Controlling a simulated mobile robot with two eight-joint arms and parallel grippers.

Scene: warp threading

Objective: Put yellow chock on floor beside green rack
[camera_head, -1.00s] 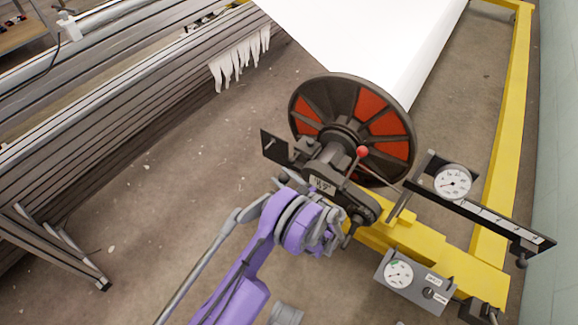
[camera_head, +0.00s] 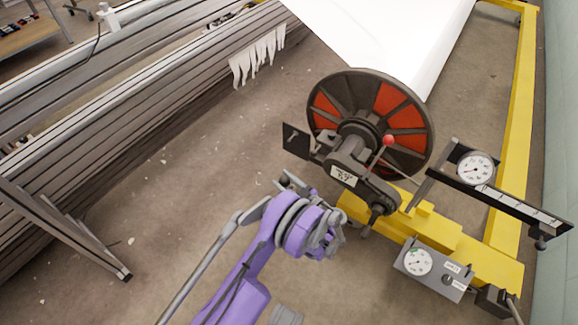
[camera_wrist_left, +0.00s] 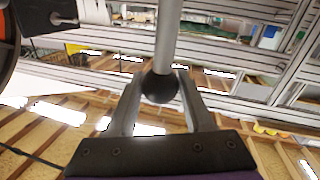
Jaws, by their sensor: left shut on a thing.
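My left gripper (camera_head: 293,184) is at the end of the purple arm, just left of and below the reel's crank in the head view. In the left wrist view its two fingers (camera_wrist_left: 160,84) are shut on a dark ball (camera_wrist_left: 160,90) at the end of a grey rod (camera_wrist_left: 167,40). I cannot make out a yellow chock or a green rack in either view. My right gripper is not in view.
A black and red reel (camera_head: 398,105) with white cloth (camera_head: 395,35) stands on a yellow frame (camera_head: 513,150). Dial gauges (camera_head: 475,168) and a grey control box (camera_head: 432,268) are at right. Stacked grey beams (camera_head: 120,110) line the left. Bare floor (camera_head: 190,180) lies between.

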